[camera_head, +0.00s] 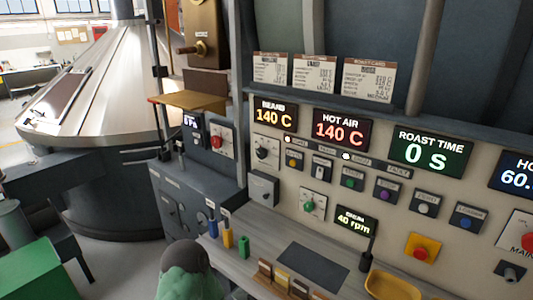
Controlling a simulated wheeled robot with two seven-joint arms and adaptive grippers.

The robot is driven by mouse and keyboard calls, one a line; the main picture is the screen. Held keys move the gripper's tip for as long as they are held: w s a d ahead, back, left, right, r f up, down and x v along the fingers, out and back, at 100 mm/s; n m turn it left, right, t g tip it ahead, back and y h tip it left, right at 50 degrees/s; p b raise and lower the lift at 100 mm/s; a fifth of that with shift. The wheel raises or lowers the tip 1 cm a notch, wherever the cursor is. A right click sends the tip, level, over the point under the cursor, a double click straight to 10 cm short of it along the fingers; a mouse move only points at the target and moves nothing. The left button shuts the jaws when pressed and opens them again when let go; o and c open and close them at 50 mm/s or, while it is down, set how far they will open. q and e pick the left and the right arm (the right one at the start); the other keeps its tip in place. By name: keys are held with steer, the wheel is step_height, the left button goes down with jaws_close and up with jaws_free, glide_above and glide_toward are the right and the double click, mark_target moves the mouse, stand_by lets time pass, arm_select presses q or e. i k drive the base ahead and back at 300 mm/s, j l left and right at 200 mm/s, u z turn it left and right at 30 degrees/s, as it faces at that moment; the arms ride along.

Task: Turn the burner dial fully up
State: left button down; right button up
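Several dials sit on the panels, and their labels are too small to read, so I cannot tell for sure which is the burner dial. A black dial (263,150) on a pale plate is under the bean temperature display. A green dial (312,204) is lower down, left of the 40 rpm display (356,219). A red dial (217,141) is on the grey side box at the left. The hot air display (339,129) reads 140 C and the roast time display (430,150) reads 0 S. I see neither gripper at any dial.
A grey ledge (240,275) below the panel holds blue and yellow upright items (228,237), small cards (283,280) and a yellow tray (392,287). A green rounded object with a dark top (186,270) stands in front. A large metal cone (110,90) fills the left.

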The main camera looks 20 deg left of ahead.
mark_target(261, 152)
steer(key=i+j, duration=0.1)
steer(key=j, duration=0.35)
steer(key=i+j+u, duration=0.1)
steer(key=j, duration=0.35)
steer(key=i+j, duration=0.1)
steer(key=j, duration=0.3)
steer(key=i+j+u, duration=0.1)
steer(key=j, duration=0.35)
steer(key=i+j, duration=0.15)
steer(key=j, duration=0.3)
